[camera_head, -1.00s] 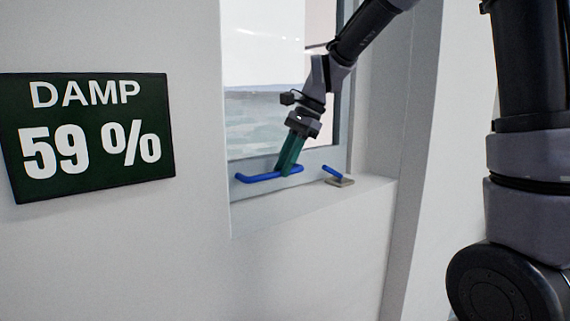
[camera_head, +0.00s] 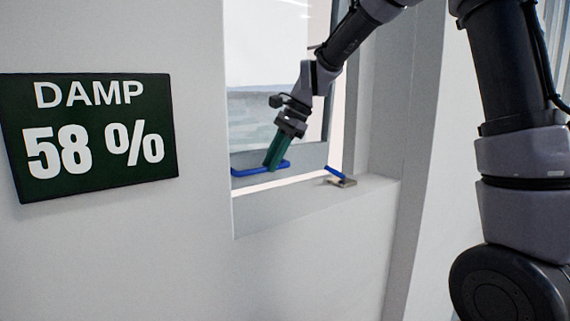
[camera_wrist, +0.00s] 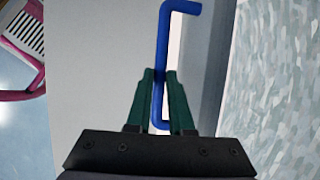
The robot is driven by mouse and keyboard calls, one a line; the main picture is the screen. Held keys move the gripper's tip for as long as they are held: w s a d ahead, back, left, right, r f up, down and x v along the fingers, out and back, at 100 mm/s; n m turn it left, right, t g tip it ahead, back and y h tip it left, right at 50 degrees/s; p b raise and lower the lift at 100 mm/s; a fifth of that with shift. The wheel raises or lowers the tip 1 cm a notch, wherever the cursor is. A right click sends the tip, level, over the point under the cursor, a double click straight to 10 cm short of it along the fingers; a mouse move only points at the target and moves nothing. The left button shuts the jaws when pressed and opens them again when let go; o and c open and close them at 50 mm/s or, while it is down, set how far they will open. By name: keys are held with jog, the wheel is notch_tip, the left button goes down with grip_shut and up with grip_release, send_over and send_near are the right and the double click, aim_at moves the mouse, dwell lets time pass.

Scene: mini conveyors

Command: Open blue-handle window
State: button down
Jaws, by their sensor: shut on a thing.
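The window (camera_head: 262,160) is a pale frame with a glass pane, set in a wall recess. Its bottom edge stands clear of the sill, with a bright gap below it. A blue bar handle (camera_head: 246,170) runs along its lower rail. My gripper (camera_head: 272,166) has green fingers and is shut on the handle near its right part. In the wrist view the blue handle (camera_wrist: 182,7) passes between the two green fingers (camera_wrist: 161,90). A second, small blue lever (camera_head: 335,171) on a metal base sits on the sill.
A dark sign (camera_head: 92,138) reading "DAMP 58 %" hangs on the wall to the left. The sill (camera_head: 310,199) lies under the window. In the wrist view a pink-framed object (camera_wrist: 22,45) shows at the upper left.

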aim_at(274, 115)
jog(key=shift+t+y, duration=0.5)
jog(key=w+a, duration=0.1)
jog(key=w, duration=0.1)
jog(key=w+a, duration=0.2)
jog(key=w, duration=0.1)
jog(key=w+a, duration=0.2)
jog(key=shift+w+a+r, duration=0.25)
jog(key=shift+w+r, duration=0.1)
jog(key=shift+w, duration=0.05)
jog(key=c, duration=0.8)
grip_release()
jog(key=shift+s, duration=0.1)
jog(key=v, duration=1)
jog(key=shift+d+r, duration=0.2)
jog(key=shift+r, duration=0.1)
jog(key=shift+d, duration=0.1)
